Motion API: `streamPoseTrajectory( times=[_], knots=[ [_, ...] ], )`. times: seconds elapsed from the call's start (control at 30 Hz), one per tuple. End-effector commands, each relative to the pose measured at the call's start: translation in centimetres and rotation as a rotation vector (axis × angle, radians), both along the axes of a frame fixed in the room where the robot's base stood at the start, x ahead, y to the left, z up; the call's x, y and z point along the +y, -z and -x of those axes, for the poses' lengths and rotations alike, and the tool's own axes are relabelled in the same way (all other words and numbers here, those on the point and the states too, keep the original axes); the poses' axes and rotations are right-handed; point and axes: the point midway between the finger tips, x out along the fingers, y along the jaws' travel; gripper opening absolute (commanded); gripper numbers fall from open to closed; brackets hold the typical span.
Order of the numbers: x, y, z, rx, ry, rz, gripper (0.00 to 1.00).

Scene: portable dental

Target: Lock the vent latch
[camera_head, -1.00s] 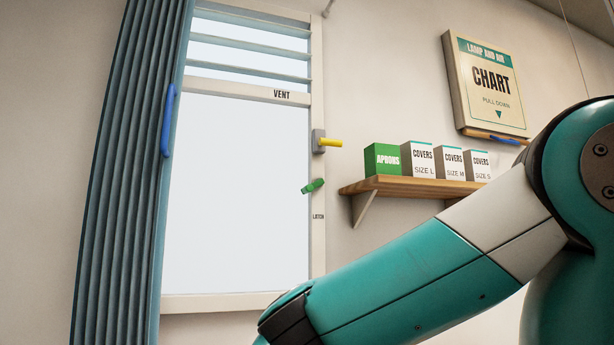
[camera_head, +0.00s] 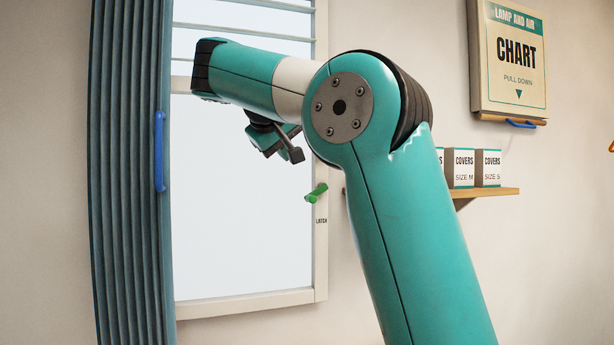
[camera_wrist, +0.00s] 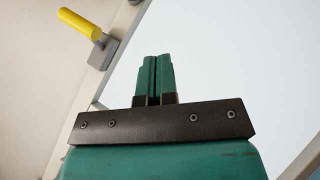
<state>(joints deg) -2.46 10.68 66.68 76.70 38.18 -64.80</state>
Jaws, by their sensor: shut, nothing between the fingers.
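The window (camera_head: 240,225) has slats at its top. On its right frame, a small green lever (camera_head: 317,193) sits just above the LATCH label (camera_head: 321,221) and slants up to the right in the head view. A yellow handle (camera_wrist: 80,22) on a grey mount (camera_wrist: 102,52) shows at the upper left of the wrist view. My arm hides it in the head view. My gripper (camera_wrist: 157,60) is shut and empty, with its teal fingers against the pale pane, apart from the yellow handle. The green lever does not show in the wrist view.
A pleated blue-grey curtain (camera_head: 128,200) with a blue handle (camera_head: 159,150) hangs left of the window. At right, a shelf (camera_head: 490,192) holds boxes of covers below a chart case (camera_head: 509,60). My arm crosses the space before the window.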

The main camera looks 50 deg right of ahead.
Motion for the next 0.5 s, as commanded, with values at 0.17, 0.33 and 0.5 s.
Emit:
streamPoseTrajectory(
  times=[0.17,0.33,0.5],
  knots=[
    [0.0,0.1,0.0,-0.001,-0.001,0.000,0.00],
    [-0.4,0.5,-0.2,0.001,-0.001,0.000,0.00],
    [-2.2,1.9,-0.9,0.003,0.002,0.000,0.00]
  ],
)
